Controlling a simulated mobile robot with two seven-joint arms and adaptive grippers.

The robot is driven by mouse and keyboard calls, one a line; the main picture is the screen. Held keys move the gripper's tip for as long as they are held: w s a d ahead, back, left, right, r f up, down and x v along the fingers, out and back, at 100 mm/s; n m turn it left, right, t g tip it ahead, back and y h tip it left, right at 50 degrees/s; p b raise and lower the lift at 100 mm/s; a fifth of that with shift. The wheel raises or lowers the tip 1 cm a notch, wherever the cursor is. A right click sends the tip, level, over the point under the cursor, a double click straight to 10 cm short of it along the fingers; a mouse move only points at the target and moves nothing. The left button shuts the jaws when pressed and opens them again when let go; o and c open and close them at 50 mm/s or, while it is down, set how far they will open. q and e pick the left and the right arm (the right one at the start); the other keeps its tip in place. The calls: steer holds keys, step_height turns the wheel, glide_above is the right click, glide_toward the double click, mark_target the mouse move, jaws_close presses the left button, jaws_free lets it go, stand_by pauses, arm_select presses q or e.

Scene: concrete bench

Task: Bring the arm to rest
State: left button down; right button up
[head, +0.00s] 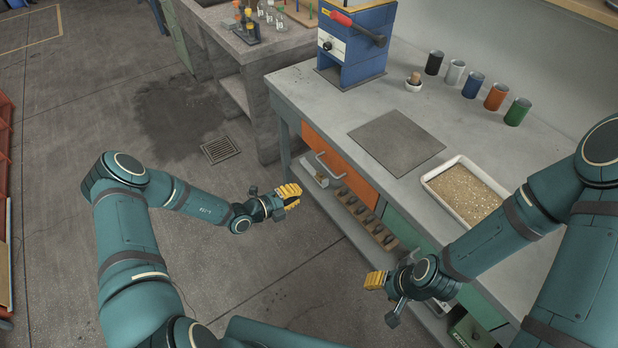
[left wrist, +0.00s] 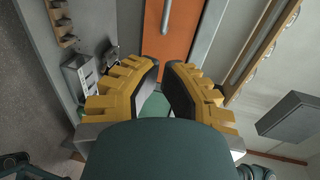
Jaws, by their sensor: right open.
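My left gripper (head: 291,196) hangs in the air in front of the bench, off to the left of its orange drawer front. In the left wrist view its two yellow-ridged fingers (left wrist: 164,75) stand apart with nothing between them. My right gripper (head: 378,292) is low in front of the bench, near the lower shelf. It is open, and I see nothing held in it. Both arms are bent at the elbow, the left one over open floor and the right one beside the bench front.
The concrete bench (head: 316,93) holds a blue machine (head: 352,45), a dark plate (head: 397,142), a tray of grains (head: 437,187) and several coloured cups (head: 473,85). An orange drawer front (head: 340,162) and a low shelf with a wooden rack (head: 367,217) face my grippers. The floor at left is clear.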

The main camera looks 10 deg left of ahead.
arm_select(q)
steer(key=s+d+f+m+g+y, duration=0.1)
steer(key=s+d+m+g, duration=0.45)
steer(key=s+m, duration=0.45)
steer(key=s+d+m+g, duration=0.5)
steer(key=s+m+g, duration=0.25)
steer(key=m, duration=0.45)
steer(key=s+a+r+m+t+y, duration=0.1)
steer(key=s+r+m+y, duration=0.1)
steer(key=m, duration=0.9)
steer(key=s+r+m+t+y, duration=0.1)
steer(key=s+r+m+y, duration=0.1)
steer(key=m, duration=0.9)
steer(key=shift+s+a+t+y, duration=0.35)
steer(key=shift+s+y, duration=0.35)
steer(key=shift+s, duration=0.35)
